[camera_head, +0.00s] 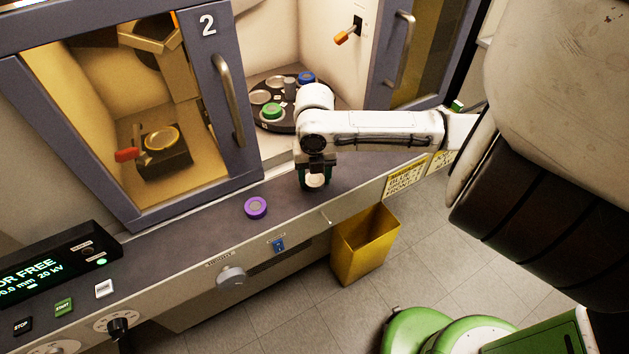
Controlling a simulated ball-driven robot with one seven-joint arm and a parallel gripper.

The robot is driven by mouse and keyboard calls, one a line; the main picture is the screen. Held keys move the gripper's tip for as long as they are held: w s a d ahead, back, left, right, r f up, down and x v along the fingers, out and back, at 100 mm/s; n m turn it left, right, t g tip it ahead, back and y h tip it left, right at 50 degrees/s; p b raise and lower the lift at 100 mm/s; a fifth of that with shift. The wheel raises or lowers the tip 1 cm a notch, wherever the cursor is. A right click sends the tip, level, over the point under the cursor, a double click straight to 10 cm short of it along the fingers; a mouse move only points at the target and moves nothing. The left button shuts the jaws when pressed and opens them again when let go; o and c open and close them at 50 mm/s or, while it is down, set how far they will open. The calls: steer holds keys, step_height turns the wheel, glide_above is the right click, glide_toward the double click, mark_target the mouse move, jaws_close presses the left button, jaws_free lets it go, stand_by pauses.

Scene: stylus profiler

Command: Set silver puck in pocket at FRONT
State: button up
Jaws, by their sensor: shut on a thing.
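My gripper (315,184) points down over the grey ledge in front of the open chamber. It is shut on the silver puck (315,180), which shows pale between the green fingers. I cannot tell whether the puck touches the ledge. A dark round carousel (262,123) sits inside the chamber, behind and left of the gripper. It has several round pockets. A green puck (271,111) is at its near left part and a blue puck (307,78) at its far right. My arm hides the carousel's right part. I cannot read which pocket is FRONT.
A purple puck (256,207) lies on the ledge, left of my gripper. The sliding door marked 2 (208,90) stands left of the opening; another door (398,60) stands right. An orange-handled lever (345,36) is on the chamber wall. A yellow bin (364,244) stands below the ledge.

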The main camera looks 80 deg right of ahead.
mark_target(314, 179)
steer(key=shift+c, duration=0.5)
steer(key=shift+r, duration=0.55)
step_height(314, 179, up, 2)
steer(key=shift+r, duration=0.1)
steer(key=s+a+r+p, duration=0.2)
steer(key=s+r+p, duration=0.1)
steer(key=s+r, duration=0.2)
steer(key=s+a+r+p, duration=0.3)
steer(key=s+r, duration=0.1)
steer(key=s, duration=0.3)
steer(key=shift+s+a+r+p, duration=0.35)
steer(key=shift+s+r+p, duration=0.05)
